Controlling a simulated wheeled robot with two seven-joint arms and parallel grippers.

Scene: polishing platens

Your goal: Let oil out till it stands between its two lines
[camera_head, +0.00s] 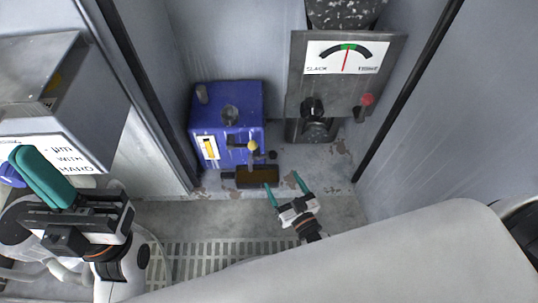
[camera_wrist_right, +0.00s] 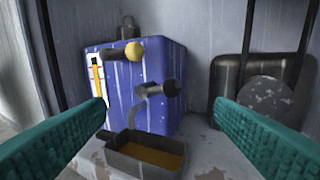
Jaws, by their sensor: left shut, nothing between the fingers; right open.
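A blue oil tank (camera_head: 228,98) stands on the floor of the recess; it also shows in the right wrist view (camera_wrist_right: 120,75). Its white-backed sight glass (camera_wrist_right: 97,78) holds an orange column over much of its height; the two lines are too small to make out. A yellow ball knob (camera_wrist_right: 134,51) and a black knob (camera_wrist_right: 172,88) stick out of the front, with a curved spout below. A tray (camera_wrist_right: 111,157) with brown oil sits under the spout. My right gripper (camera_head: 283,180) is open and empty before the tray. My left gripper (camera_head: 40,176) is shut and empty, far left.
A grey panel (camera_head: 297,95) with a slack-to-tight dial (camera_head: 346,57), a black knob and a red knob (camera_head: 367,99) stands right of the tank. Recess walls close in on both sides. A signed grey cabinet (camera_head: 100,130) is at left. Floor grating (camera_head: 205,255) lies in front.

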